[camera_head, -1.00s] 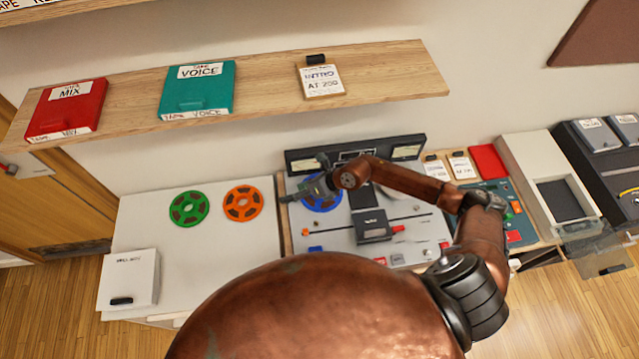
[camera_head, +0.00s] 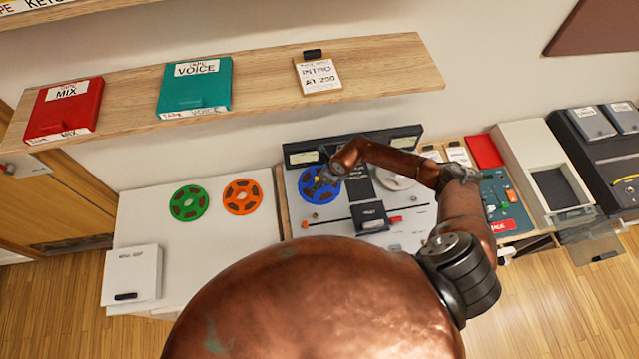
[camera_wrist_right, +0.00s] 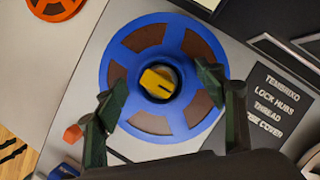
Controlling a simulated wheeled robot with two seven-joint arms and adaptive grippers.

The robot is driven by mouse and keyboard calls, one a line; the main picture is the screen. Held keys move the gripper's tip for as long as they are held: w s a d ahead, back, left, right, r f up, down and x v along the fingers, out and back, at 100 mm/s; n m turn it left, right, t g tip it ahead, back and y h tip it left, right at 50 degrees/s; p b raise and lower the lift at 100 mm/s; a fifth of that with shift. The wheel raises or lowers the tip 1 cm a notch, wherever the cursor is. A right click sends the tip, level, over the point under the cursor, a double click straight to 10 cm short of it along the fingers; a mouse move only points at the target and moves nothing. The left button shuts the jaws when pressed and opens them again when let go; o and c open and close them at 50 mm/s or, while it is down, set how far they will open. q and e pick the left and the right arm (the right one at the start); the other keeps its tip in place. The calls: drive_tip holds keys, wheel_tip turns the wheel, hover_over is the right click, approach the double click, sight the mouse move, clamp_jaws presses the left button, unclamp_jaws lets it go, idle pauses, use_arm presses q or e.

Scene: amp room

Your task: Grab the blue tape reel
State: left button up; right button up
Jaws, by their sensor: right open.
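The blue tape reel (camera_head: 312,196) lies flat on the left side of the tape machine's deck. In the right wrist view the blue reel (camera_wrist_right: 130,55) fills the middle, with brown windows and a yellow hub knob (camera_wrist_right: 158,82) at its centre. My right gripper (camera_wrist_right: 165,90) is open. Its two dark fingers reach over the near half of the reel, one on each side of the yellow knob. Whether the fingers touch the reel I cannot tell. In the head view the right gripper (camera_head: 324,180) is over the reel. My left gripper is not in view.
A green reel (camera_head: 189,203) and an orange reel (camera_head: 241,197) lie on the white counter to the left. A white box (camera_head: 131,275) stands at its front. A shelf (camera_head: 270,85) with red and teal tape boxes hangs above. A control panel stands right of the machine.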

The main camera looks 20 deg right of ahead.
drive_tip(key=shift+f, duration=0.1)
drive_tip(key=c, duration=1.5)
drive_tip(key=shift+w, duration=0.1)
drive_tip(key=shift+c, duration=0.2)
